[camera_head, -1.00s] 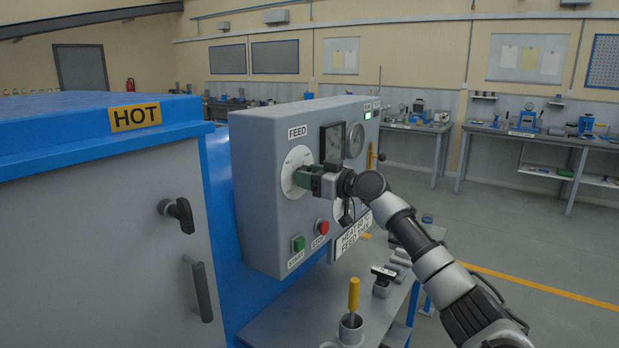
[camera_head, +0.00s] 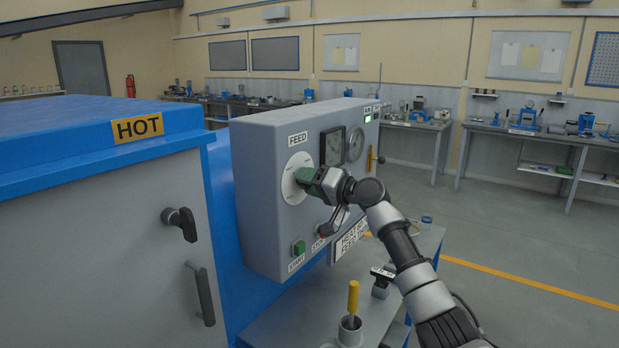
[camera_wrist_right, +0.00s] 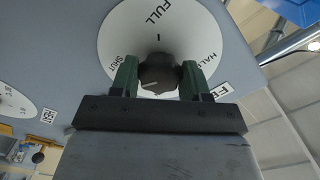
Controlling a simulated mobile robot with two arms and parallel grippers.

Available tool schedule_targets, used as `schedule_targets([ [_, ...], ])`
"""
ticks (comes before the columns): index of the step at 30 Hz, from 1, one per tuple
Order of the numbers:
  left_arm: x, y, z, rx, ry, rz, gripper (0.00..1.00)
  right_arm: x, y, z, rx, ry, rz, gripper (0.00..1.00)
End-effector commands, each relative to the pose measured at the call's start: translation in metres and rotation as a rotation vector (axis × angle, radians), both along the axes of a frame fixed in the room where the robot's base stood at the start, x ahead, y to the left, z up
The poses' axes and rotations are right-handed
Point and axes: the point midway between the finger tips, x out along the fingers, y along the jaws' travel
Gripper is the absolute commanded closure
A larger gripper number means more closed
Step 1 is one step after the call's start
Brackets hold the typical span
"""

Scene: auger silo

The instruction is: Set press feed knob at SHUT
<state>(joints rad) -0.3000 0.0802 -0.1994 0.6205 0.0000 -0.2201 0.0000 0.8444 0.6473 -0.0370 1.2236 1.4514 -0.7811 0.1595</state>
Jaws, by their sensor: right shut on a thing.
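The feed knob (camera_wrist_right: 158,73) is black and sits at the centre of a white dial (camera_head: 294,184) under the FEED label (camera_head: 298,138) on the grey panel. The dial (camera_wrist_right: 112,38) reads SHUT, FULL and HALF in the wrist view. My right gripper (camera_head: 304,178) is shut on the knob, with its green fingers on both sides of it in the wrist view. A short white mark shows on the knob's face; which word it points at is hard to tell. In the head view the gripper hides most of the knob. My left gripper is not in view.
Green START (camera_head: 298,247) and red STOP (camera_head: 322,230) buttons sit below the dial, STOP partly behind my arm. A blue HOT cabinet (camera_head: 60,135) stands left. A bench with a yellow-handled tool (camera_head: 353,297) is below.

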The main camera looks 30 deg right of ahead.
Motion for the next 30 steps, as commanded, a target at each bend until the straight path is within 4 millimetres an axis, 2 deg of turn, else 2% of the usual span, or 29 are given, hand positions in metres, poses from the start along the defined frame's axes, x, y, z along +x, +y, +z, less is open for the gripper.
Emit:
schedule_targets([
  [3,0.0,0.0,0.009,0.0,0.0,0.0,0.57,0.0,0.0,0.003,0.089,0.036,-0.002,0.78],
  [13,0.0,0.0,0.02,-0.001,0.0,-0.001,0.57,0.0,-0.001,0.003,0.264,0.105,-0.002,0.78],
  [30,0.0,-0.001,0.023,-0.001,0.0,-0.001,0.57,0.0,-0.001,0.002,0.327,0.131,-0.002,0.78],
])
